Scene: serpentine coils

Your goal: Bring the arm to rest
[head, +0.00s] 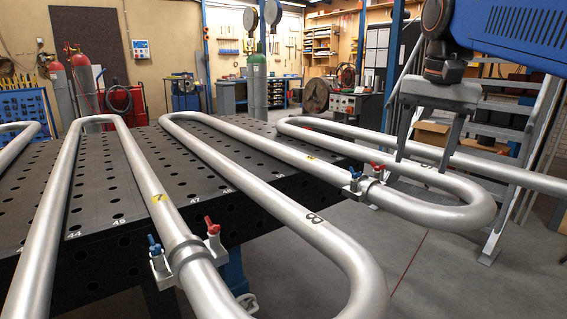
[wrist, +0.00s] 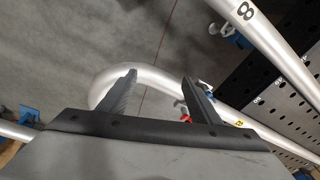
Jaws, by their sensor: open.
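My gripper (head: 415,150) is at the upper right of the head view, fingers pointing down, jaws apart with nothing held. In the wrist view its two dark fingers (wrist: 160,78) stand apart over a silver pipe bend (wrist: 150,72). In the head view this bend (head: 455,215) lies below and just right of the fingers. Whether the fingers touch any pipe I cannot tell. My blue and grey arm comes in from the upper right corner.
Silver serpentine pipes run over a black perforated table (head: 150,185). A clamp with red and blue handles (head: 363,183) sits near the gripper, another (head: 185,250) in front. A grey step ladder (head: 520,150) stands at right. Open floor (head: 440,275) lies at lower right.

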